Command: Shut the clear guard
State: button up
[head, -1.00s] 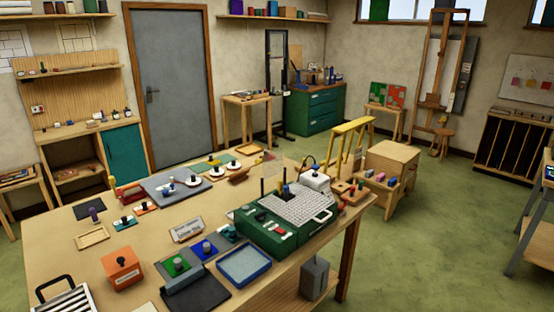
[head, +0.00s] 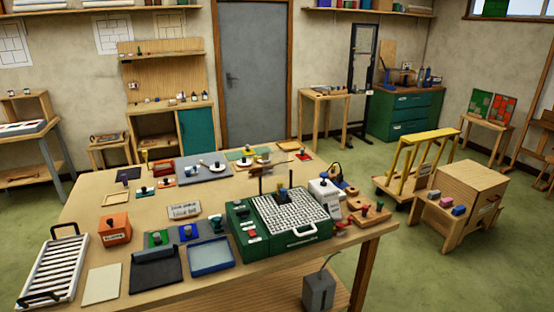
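A green bench machine (head: 240,235) stands at the front right of the table, with a white perforated top (head: 290,215) and a pale handle (head: 303,231) at its front edge. A thin dark post (head: 261,181) and a dark blue block (head: 283,195) stand at the back of that top. The clear guard is hard to make out against the background; its edges are too faint to tell how it is set. My gripper is not in the head view.
The wooden table (head: 85,192) holds a blue tray (head: 211,258), a dark pad (head: 155,268), an orange box (head: 115,231) and a white slatted rack (head: 52,270). A white unit (head: 325,190) stands close right of the machine. A yellow-railed cart (head: 415,160) and green floor lie to the right.

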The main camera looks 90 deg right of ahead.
aim_at(264, 157)
jog(key=z, duration=1.3)
jog(key=i, duration=0.35)
jog(key=u, duration=0.1)
